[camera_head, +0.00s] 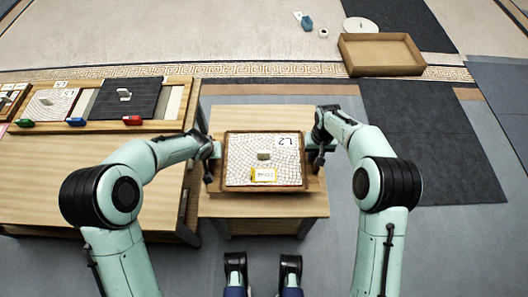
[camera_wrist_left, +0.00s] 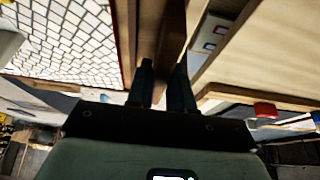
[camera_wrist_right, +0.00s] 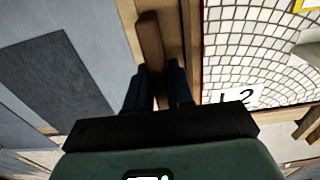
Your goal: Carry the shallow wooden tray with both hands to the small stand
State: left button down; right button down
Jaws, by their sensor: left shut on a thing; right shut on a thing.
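The shallow wooden tray (camera_head: 226,150) is over the small wooden stand (camera_head: 222,118) in the middle of the head view, looking level. I cannot tell whether it rests on the stand or hangs just above. A pale mosaic panel marked L2 (camera_head: 245,150) with a yellow tag lies inside it. My left gripper (camera_head: 209,165) is shut on the tray's left handle; its fingers pinch the wood in the left wrist view (camera_wrist_left: 167,80). My right gripper (camera_head: 320,153) is shut on the right handle, which shows between the fingers in the right wrist view (camera_wrist_right: 151,45).
A wooden table (camera_head: 90,185) stands close on the left, with panels in a rack and red, blue and green pieces along its edge. An empty wooden crate (camera_head: 380,55) lies on the floor at the back right. Dark mats (camera_head: 425,140) cover open floor on the right.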

aim_at(312, 162)
pick_arm(q)
jog(key=shift+r, duration=0.1)
pick_arm(e)
jog(key=shift+r, duration=0.1)
dwell(0.3)
